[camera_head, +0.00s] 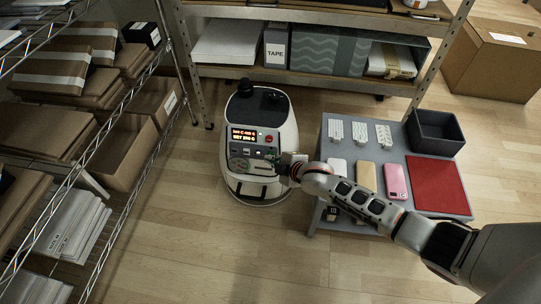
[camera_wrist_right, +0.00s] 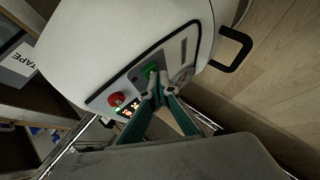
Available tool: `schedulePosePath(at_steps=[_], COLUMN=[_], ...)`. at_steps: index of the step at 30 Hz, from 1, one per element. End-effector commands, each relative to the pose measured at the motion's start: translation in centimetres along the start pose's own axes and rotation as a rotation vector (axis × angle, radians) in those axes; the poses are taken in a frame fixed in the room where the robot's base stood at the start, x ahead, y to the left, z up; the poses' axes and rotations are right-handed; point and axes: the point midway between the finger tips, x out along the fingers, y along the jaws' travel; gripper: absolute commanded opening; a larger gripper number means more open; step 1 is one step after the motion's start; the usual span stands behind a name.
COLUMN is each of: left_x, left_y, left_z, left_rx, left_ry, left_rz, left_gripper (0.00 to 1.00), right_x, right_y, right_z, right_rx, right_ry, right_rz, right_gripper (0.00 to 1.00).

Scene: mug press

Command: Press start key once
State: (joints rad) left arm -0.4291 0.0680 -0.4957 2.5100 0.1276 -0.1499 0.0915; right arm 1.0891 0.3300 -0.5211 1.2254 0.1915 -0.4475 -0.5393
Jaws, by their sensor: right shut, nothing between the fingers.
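The white mug press (camera_head: 240,108) stands on the floor at the centre of the head view, with a lit display (camera_head: 257,135) on its dark front panel. My right gripper (camera_head: 274,160) reaches to the panel from the right. In the right wrist view, its two fingers (camera_wrist_right: 158,88) are shut together with nothing between them. Their tips are at a green key (camera_wrist_right: 150,71) on the panel, which they partly hide; I cannot tell whether they touch it. A red button (camera_wrist_right: 117,99) sits beside the display. My left gripper is not in view.
A grey table (camera_head: 345,137) right of the press, under my right arm, holds phones (camera_head: 366,174), a red mat (camera_head: 437,186) and a dark bin (camera_head: 435,132). Wire shelving (camera_head: 130,95) stands left, another shelf (camera_head: 300,78) behind. The floor in front of the press is clear.

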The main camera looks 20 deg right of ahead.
Motion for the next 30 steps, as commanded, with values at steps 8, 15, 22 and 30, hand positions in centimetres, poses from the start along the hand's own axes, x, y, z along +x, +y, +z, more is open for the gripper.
schedulePosePath(at_steps=[8, 15, 22, 30], left_x=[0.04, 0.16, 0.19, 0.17], left_y=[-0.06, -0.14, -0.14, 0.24], left_z=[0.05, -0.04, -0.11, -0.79], left_rx=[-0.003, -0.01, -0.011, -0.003], left_ry=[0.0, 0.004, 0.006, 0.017], left_rz=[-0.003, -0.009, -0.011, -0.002], left_gripper=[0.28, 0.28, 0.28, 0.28], right_x=[0.23, 0.41, 0.39, -0.05], right_y=[0.23, 0.39, 0.39, 0.29], right_z=[0.14, 0.31, 0.31, -0.08], right_rx=[0.0, 0.0, 0.0, 0.0], right_ry=[0.0, 0.0, 0.0, 0.001], right_rz=[0.001, 0.001, 0.001, 0.003], right_gripper=[0.0, 0.0, 0.0, 0.0])
